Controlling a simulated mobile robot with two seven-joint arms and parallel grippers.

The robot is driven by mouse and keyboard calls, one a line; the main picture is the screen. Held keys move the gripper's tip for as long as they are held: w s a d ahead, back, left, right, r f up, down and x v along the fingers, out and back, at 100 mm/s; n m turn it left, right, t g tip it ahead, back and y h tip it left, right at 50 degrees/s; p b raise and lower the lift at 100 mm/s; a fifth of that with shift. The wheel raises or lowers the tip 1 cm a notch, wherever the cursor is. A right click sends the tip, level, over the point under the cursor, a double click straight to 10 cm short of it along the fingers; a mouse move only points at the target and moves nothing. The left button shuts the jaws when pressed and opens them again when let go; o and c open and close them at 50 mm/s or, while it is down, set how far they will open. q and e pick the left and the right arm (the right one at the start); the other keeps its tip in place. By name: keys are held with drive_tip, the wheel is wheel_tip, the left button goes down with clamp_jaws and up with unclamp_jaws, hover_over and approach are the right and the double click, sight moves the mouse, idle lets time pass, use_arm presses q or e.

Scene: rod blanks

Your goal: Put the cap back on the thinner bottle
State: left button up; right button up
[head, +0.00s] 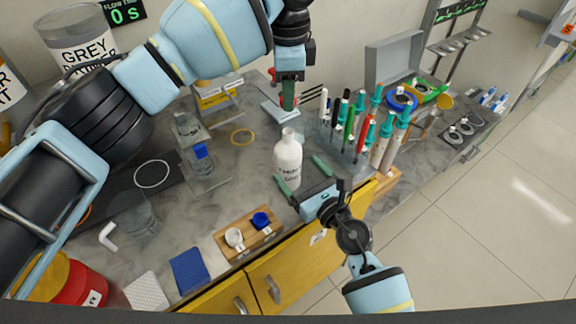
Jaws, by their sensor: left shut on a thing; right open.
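A white bottle (288,158) with a narrow neck and dark lettering stands upright on the grey bench; I see no cap on its neck. My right gripper (298,171) is open, its green fingers on either side of the bottle's lower body. I cannot tell whether they touch it. My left gripper (289,103) points down above and just behind the bottle's neck. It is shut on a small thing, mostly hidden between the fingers. A wooden block (248,241) holds a cream cup-like piece (234,238) and a blue one (261,221).
A rack of several pens and teal-topped tubes (362,120) stands close right of the white bottle. A yellow ring (242,137) and a glass beaker (134,216) lie left. A blue pad (190,270) is near the front edge. Yellow drawers (300,265) are below.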

drive_tip(key=shift+x, duration=3.6)
drive_tip(key=c, duration=1.5)
use_arm(q)
hover_over(288, 131)
drive_tip(key=shift+f, duration=2.5)
